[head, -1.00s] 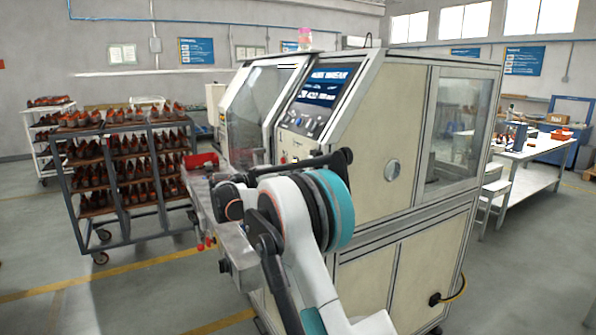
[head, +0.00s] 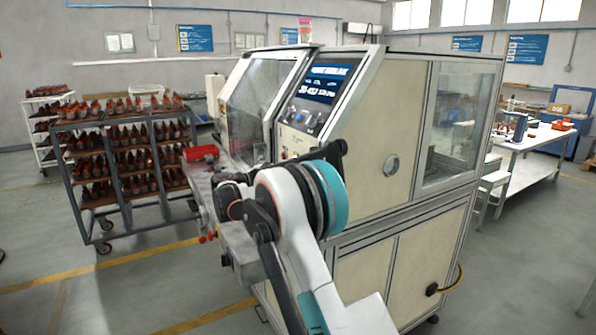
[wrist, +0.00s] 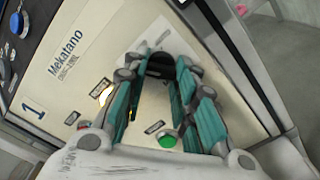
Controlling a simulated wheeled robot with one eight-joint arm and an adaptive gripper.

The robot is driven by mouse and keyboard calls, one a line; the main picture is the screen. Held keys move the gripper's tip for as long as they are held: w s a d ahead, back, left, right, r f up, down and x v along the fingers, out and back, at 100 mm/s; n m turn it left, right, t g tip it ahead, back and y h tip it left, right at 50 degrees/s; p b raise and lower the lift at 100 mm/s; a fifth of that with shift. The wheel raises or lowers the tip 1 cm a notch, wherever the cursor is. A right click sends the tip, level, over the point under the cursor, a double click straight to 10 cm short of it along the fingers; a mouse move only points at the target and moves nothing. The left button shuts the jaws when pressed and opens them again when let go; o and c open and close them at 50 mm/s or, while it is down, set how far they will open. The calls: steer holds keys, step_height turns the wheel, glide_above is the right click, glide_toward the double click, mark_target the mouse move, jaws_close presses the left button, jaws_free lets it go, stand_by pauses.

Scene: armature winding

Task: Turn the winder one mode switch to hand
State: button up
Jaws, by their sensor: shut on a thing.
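The winder (head: 385,130) is a cream cabinet with a grey frame, in the middle of the head view. In the wrist view its cream panel (wrist: 105,50) carries a "Mekatano" label and a plate with the number 1 (wrist: 33,111). A black switch knob (wrist: 160,62) sits between the teal fingers of my gripper (wrist: 161,72), which is shut on it. The fingers cover much of the knob and its markings, so I cannot read its position. In the head view my arm hides the gripper and the switch.
A green button (wrist: 167,139) and a lit lamp (wrist: 104,92) are on the panel near the fingers. A blue knob (wrist: 20,22) is at upper left.

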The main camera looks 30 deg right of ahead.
steer(key=shift+n, duration=1.1)
steer(key=shift+f, duration=0.1)
steer(key=o, duration=1.1)
steer(key=shift+c, duration=0.2)
steer(key=a, duration=1.2)
steer(key=shift+s, duration=0.2)
